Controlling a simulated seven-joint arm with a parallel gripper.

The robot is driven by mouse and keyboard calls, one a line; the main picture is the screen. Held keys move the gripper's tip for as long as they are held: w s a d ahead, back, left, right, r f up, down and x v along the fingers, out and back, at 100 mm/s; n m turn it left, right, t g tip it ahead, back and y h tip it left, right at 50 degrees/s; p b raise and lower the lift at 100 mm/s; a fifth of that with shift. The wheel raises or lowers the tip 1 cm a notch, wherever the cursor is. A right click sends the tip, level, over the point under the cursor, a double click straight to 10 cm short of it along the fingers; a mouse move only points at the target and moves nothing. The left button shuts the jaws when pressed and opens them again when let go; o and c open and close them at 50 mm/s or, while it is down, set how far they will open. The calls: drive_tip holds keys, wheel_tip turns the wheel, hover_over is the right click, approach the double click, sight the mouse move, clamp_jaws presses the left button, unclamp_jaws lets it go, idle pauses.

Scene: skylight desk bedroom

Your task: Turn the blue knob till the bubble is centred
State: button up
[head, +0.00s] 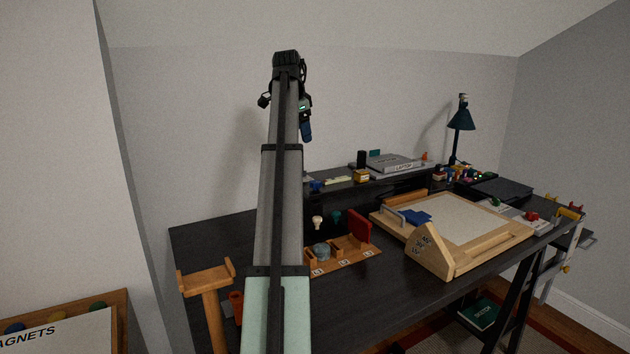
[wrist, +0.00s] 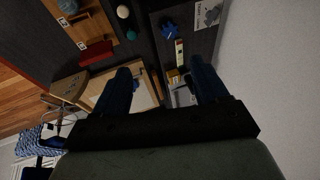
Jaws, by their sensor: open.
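The blue knob (head: 316,186) sits at the left part of the raised shelf at the back of the desk. It also shows in the wrist view (wrist: 169,28), lobed, near the top. A pale strip (head: 338,181) lies just right of it, probably the level; the strip (wrist: 180,52) has a green-yellow part in the wrist view. The bubble is too small to make out. My gripper (head: 306,133) is high above the shelf in the head view. In the wrist view my gripper (wrist: 162,78) is open, its two dark blue fingers wide apart with nothing held, away from the knob.
A yellow block (head: 361,177) and a laptop box (head: 393,163) stand farther right along the shelf. Below are a wooden organiser (head: 345,264) with a red upright piece (head: 360,226) and a large drawing board (head: 455,228). Air above the shelf is clear.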

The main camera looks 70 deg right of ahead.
sight(316, 182)
drive_tip(key=d+f+n, duration=0.3)
drive_tip(key=d+f, duration=0.1)
drive_tip(key=f, duration=0.3)
drive_tip(key=d+f+n, duration=0.3)
drive_tip(key=d+f, duration=0.1)
drive_tip(key=f, duration=0.3)
drive_tip(key=s+d+f+n, duration=0.1)
drive_tip(key=d+f+n, duration=0.1)
drive_tip(key=d+f, duration=0.2)
wheel_tip(316, 182, down, 3)
drive_tip(key=shift+s+r+n, duration=0.1)
drive_tip(key=shift+n, duration=0.3)
drive_tip(key=c, duration=1.1)
